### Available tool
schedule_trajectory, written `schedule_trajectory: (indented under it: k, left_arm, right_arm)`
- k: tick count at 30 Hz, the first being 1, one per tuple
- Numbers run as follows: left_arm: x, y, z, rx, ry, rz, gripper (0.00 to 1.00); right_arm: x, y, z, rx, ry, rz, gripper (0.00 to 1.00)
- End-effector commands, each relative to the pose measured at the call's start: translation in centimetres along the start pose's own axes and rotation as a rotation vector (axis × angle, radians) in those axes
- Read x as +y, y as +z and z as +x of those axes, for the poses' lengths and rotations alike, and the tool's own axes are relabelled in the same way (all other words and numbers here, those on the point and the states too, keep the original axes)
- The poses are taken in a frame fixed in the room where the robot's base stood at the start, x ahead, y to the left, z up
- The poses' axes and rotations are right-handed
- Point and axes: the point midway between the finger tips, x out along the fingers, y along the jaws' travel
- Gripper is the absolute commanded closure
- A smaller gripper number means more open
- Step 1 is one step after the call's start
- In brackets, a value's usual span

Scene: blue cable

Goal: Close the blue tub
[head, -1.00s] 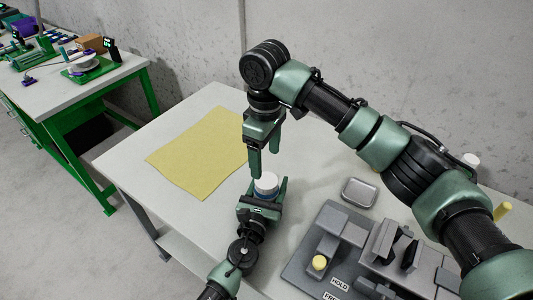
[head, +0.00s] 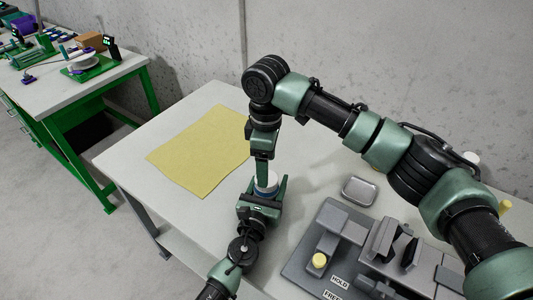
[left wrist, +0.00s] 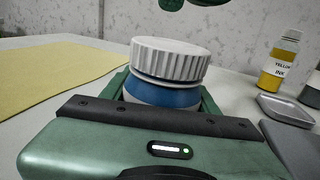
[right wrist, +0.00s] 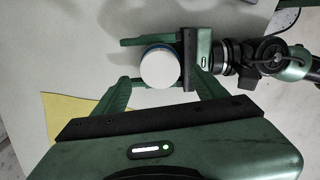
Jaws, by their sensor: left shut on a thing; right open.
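The blue tub (left wrist: 162,94) stands upright on the table, with its ribbed white lid (left wrist: 168,58) resting on top, slightly tilted in the left wrist view. A pale band shows between lid and blue body. My left gripper (head: 266,190) is shut on the tub's body, one finger on each side. My right gripper (head: 262,172) points down from above, directly over the lid. In the right wrist view its open fingers (right wrist: 162,80) lie to either side of the white lid; I cannot tell whether they touch it. In the head view the arms partly hide the tub.
A yellow mat (head: 203,152) lies left of the tub. A metal tin (head: 359,191) and a grey fixture (head: 330,245) with a yellow knob stand to the right. A yellow ink bottle (left wrist: 281,60) shows in the left wrist view. Table around the mat is clear.

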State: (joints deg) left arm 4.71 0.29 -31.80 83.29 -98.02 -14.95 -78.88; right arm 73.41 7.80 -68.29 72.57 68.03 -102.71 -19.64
Motion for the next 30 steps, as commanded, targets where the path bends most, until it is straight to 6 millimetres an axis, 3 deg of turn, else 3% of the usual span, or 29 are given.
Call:
schedule_trajectory:
  k: [3,9,20,27,30]
  left_arm:
    - [0.0,0.1,0.0,-0.001,0.0,0.0,1.0]
    - [0.0,0.1,0.0,-0.001,0.0,0.0,1.0]
    - [0.0,0.1,0.0,-0.001,0.0,0.0,1.0]
    - [0.0,0.1,0.0,-0.001,0.0,0.0,1.0]
    - [0.0,0.1,0.0,-0.001,0.0,0.0,1.0]
  right_arm:
    - [0.0,0.1,1.9,-0.002,-0.002,0.0,0.28]
    - [0.0,0.0,3.8,0.0,0.0,0.0,0.28]
    - [0.0,0.0,4.2,0.0,0.0,0.001,0.28]
    - [0.0,0.0,4.2,0.001,0.0,0.001,0.95]
    - [0.0,0.0,4.2,0.001,0.001,0.011,0.95]
